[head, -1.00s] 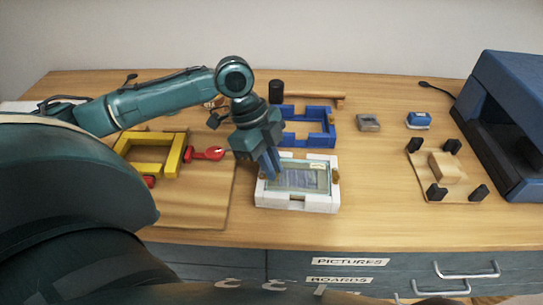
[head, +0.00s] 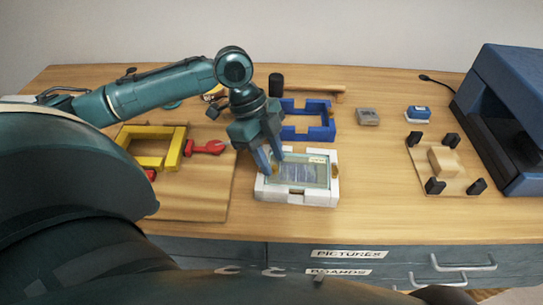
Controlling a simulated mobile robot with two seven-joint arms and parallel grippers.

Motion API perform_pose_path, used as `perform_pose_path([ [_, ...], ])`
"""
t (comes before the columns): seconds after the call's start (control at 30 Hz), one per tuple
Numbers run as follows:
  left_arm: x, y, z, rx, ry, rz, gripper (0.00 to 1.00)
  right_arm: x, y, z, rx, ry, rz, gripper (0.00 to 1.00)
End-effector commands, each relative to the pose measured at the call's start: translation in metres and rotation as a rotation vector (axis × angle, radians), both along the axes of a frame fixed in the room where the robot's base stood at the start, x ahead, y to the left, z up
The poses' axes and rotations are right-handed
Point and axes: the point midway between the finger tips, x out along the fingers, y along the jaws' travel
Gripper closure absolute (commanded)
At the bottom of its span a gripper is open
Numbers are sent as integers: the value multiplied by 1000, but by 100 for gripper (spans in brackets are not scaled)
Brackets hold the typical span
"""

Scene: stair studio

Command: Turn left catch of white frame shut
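The white frame (head: 297,197) lies flat on the table in the middle of the head view, with a glazed picture (head: 299,173) inside it. A small brown catch (head: 335,171) shows on its right side. My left gripper (head: 269,171) points down at the frame's left side, its fingers a little apart around the place of the left catch. The fingers largely hide the left catch, so its angle and whether they touch it cannot be told. My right gripper is not in view.
A yellow frame (head: 182,148) and a red tool (head: 207,147) lie on a board at left. A blue frame (head: 318,134) lies behind the white frame. A wooden fixture with black posts (head: 447,161) and a blue machine (head: 490,110) stand at right.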

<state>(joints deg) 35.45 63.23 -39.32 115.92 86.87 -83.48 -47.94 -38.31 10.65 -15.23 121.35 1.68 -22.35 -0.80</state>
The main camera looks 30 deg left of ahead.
Motion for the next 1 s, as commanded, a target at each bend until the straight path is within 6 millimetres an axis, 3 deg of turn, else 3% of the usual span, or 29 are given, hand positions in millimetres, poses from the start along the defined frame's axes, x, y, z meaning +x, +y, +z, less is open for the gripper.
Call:
perform_pose_path([
  [0.5,0,40,97,0,-4,-1,66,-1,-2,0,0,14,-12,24],
  [0.7,-1,47,113,-1,-1,-1,66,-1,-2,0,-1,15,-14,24],
  [1.0,-1,48,115,0,0,-1,66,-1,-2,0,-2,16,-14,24],
])
